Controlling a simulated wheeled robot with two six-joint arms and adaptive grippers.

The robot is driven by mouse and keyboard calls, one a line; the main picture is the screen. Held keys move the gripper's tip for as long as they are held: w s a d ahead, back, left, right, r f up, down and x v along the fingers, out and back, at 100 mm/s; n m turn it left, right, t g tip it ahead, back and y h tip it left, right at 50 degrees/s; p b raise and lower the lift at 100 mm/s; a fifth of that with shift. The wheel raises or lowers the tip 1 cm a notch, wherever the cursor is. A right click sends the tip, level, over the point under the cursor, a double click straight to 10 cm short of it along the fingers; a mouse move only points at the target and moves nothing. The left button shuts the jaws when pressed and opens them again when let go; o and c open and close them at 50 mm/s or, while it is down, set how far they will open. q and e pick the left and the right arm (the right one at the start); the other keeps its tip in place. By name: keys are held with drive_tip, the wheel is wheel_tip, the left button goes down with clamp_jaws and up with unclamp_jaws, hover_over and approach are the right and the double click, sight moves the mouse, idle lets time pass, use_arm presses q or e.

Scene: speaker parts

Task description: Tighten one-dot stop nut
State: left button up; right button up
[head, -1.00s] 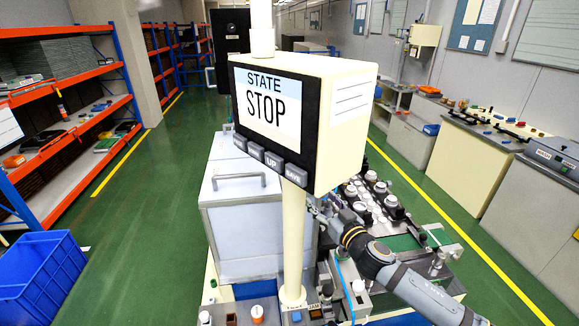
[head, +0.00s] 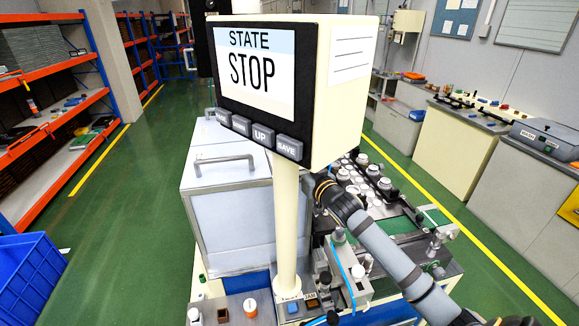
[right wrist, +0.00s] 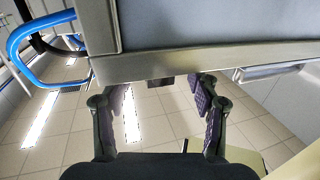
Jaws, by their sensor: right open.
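I cannot pick out a stop nut with one dot in either view. In the head view my right arm (head: 375,240) reaches in from the lower right, and its wrist end is beside the post under the screen. The fingers are hidden there. In the right wrist view my right gripper (right wrist: 163,97) is open. Its two dark fingers stand apart below a metal edge (right wrist: 180,62). A small dark block (right wrist: 161,82) shows at that edge between the fingertips, not gripped; I cannot tell what it is. My left gripper is not in view.
A screen (head: 256,73) reading STATE STOP stands on a cream post (head: 287,225) and blocks part of the view. A grey box with a handle (head: 222,160) is behind it. Knobs and a blue tube (head: 343,262) crowd the machine front. A blue crate (head: 28,278) is at left.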

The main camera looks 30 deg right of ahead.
drive_tip(key=w+b, duration=0.1)
drive_tip(key=w, duration=0.3)
drive_tip(key=shift+a, duration=0.15)
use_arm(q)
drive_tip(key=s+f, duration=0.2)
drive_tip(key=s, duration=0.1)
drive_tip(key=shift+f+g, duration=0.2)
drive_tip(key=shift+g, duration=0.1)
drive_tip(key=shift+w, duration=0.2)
use_arm(e)
drive_tip(key=shift+c, duration=0.7)
drive_tip(key=c, duration=1)
drive_tip(key=shift+a+r+m+h, duration=0.1)
drive_tip(key=shift+m+h, duration=0.2)
drive_tip(key=shift+h, duration=0.1)
drive_tip(key=shift+c, duration=0.2)
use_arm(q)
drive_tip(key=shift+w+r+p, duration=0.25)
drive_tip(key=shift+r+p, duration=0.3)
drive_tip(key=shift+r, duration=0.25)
use_arm(e)
drive_tip(key=shift+m+h, duration=0.4)
drive_tip(key=shift+h, duration=0.3)
